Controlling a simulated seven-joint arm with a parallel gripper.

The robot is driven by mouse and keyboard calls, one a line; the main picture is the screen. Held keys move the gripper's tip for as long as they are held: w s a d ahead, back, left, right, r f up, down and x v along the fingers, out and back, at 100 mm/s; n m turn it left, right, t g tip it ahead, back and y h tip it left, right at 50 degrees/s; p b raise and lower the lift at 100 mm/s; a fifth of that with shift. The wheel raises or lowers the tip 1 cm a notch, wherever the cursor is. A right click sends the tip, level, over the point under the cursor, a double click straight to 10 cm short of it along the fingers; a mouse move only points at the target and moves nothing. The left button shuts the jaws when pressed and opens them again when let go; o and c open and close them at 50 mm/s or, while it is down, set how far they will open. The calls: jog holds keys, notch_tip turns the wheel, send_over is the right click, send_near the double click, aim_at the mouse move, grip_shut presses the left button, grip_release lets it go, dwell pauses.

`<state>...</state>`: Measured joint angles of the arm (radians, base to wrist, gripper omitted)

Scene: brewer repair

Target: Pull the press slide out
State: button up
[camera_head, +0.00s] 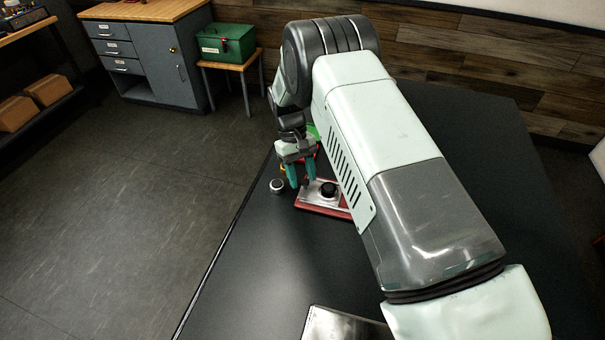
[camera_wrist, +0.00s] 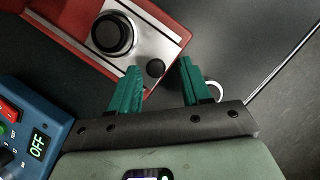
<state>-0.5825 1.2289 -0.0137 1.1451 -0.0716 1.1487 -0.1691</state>
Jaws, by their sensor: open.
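A red unit (camera_head: 322,208) with a silver metal slide plate lies on the dark table; it also shows at the top of the wrist view (camera_wrist: 60,42). The silver plate (camera_wrist: 150,45) carries a large black round piece (camera_wrist: 113,33) and, near its end, a small black knob (camera_wrist: 155,68). I take this plate to be the press slide. My gripper (camera_head: 301,182) points down at the plate's left end in the head view. In the wrist view its teal fingers (camera_wrist: 161,70) are apart, with the small knob between their tips. Contact with the knob cannot be told.
A small white-rimmed round item (camera_head: 277,186) stands left of the gripper, near the table's left edge. Much table between is clear.

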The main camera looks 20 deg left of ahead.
jog(key=v, duration=1.1)
jog(key=shift+d, duration=0.1)
